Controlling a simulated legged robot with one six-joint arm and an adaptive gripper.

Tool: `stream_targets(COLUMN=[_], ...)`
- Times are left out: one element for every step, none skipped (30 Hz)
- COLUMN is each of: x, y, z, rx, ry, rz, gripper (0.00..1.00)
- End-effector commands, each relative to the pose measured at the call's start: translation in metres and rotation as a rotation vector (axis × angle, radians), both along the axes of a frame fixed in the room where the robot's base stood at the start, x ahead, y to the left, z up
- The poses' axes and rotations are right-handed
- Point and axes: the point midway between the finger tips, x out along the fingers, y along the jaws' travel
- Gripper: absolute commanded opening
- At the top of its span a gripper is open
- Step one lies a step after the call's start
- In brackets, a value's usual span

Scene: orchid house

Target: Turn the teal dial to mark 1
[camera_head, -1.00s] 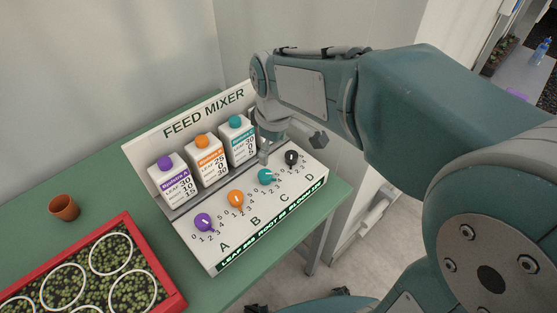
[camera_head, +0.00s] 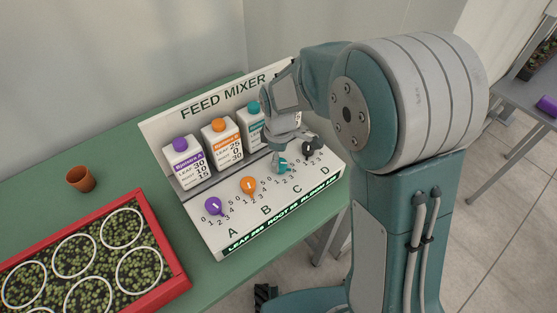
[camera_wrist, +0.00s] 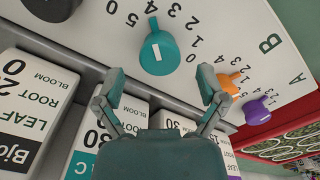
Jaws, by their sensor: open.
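Nothing is between the fingers. The mark 1 (camera_wrist: 131,19) is visible beside the 2 in the wrist view.
The orange dial (camera_head: 248,186) and purple dial (camera_head: 213,206) sit left of the teal one, the black dial (camera_head: 310,148) right. Bottles, including the purple-capped one (camera_head: 183,165), stand behind. A red tray (camera_head: 172,258) and terracotta pot (camera_head: 80,179) are on the green table (camera_head: 110,165).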

Motion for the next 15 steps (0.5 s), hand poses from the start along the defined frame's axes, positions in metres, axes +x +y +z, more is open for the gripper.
stream_targets(x=[0.000,0.000,0.000,0.000,0.000,0.000,0.000,0.000,0.000,0.000,0.000,0.000,0.000,0.000,0.000], y=[0.000,0.000,0.000,0.000,0.001,0.001,0.002,0.002,0.002,0.002,0.002,0.002,0.002,0.002,0.002], z=[-0.007,-0.010,-0.013,-0.015,-0.017,-0.018,-0.019,-0.019,-0.019,-0.019,-0.019,-0.019,-0.019,-0.019,-0.019], rx=[-0.001,-0.001,-0.001,-0.001,-0.001,-0.001,-0.002,-0.002,-0.002,-0.002,-0.002,-0.002,-0.002,-0.002,-0.002], ry=[0.001,0.001,0.001,0.001,0.000,-0.001,-0.002,-0.002,-0.002,-0.002,-0.002,-0.002,-0.002,-0.002,-0.002], rz=[-0.001,-0.001,-0.001,-0.001,-0.001,0.000,0.000,0.000,0.000,0.000,0.000,0.000,0.000,0.000,0.000], gripper=[0.91,0.91,0.91,0.91,0.91,0.91,0.91,0.91,0.91,0.91,0.91,0.91,0.91,0.91,0.73])
